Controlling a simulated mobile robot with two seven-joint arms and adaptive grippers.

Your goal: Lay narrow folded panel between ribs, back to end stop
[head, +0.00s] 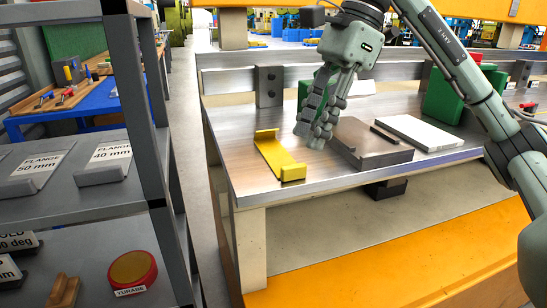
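A narrow yellow piece (275,153) with upturned ends lies on the steel bench top near its left end; it looks like the folded panel. A dark grey block (368,145) with a darker bar along its top lies to its right. I cannot clearly make out ribs or an end stop. My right gripper (310,137) points down above the bench, between the yellow piece and the dark block, with its fingers close together. I see nothing clearly held, but cannot tell whether it is open or shut. My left gripper is not in view.
A white-topped plate (420,131) lies right of the dark block. A green block (451,94) stands behind it, and another green shape shows behind my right gripper. A grey shelf unit (140,190) with labelled blocks and a red-yellow button stands left. The bench's front left corner is bare.

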